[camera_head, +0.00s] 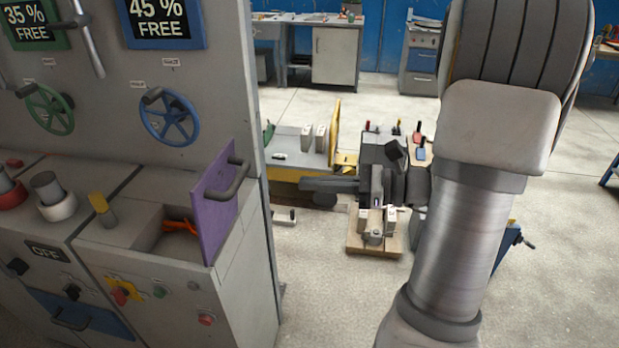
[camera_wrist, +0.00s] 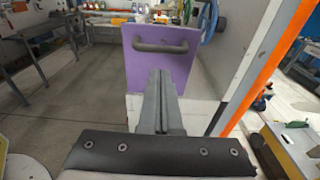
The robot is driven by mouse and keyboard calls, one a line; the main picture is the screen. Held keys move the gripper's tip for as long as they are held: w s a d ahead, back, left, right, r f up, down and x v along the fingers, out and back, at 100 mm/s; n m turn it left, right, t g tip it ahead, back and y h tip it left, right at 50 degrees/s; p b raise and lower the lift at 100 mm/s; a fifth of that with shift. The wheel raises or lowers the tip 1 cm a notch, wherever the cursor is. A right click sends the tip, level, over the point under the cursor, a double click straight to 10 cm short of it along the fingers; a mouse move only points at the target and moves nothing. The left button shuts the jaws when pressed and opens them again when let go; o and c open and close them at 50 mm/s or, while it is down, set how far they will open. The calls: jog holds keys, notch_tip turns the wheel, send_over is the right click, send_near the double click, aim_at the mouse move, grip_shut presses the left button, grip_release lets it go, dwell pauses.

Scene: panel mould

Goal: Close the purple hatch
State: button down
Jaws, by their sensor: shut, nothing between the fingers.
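The purple hatch (camera_head: 217,206) stands upright, open, at the right end of a recess (camera_head: 168,241) in the grey console. A dark bar handle (camera_head: 238,178) is on its right face. Something orange lies inside the recess. In the wrist view the hatch (camera_wrist: 155,72) is straight ahead with its handle (camera_wrist: 160,46) near the top. My gripper (camera_wrist: 161,78) is shut and empty, its fingers overlapping the lower part of the hatch in that view; I cannot tell if they touch it. In the head view my gripper (camera_head: 310,184) points left toward the hatch, with a gap between.
The console (camera_head: 160,290) carries knobs, buttons and a yellow-handled lever (camera_head: 103,209). Above it are a green wheel (camera_head: 50,108) and a blue wheel (camera_head: 169,117). A low cart (camera_head: 295,172) stands behind my gripper. Open floor lies between the console and my arm.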

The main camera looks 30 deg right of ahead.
aim_at(242, 180)
jog(key=x, duration=1.1)
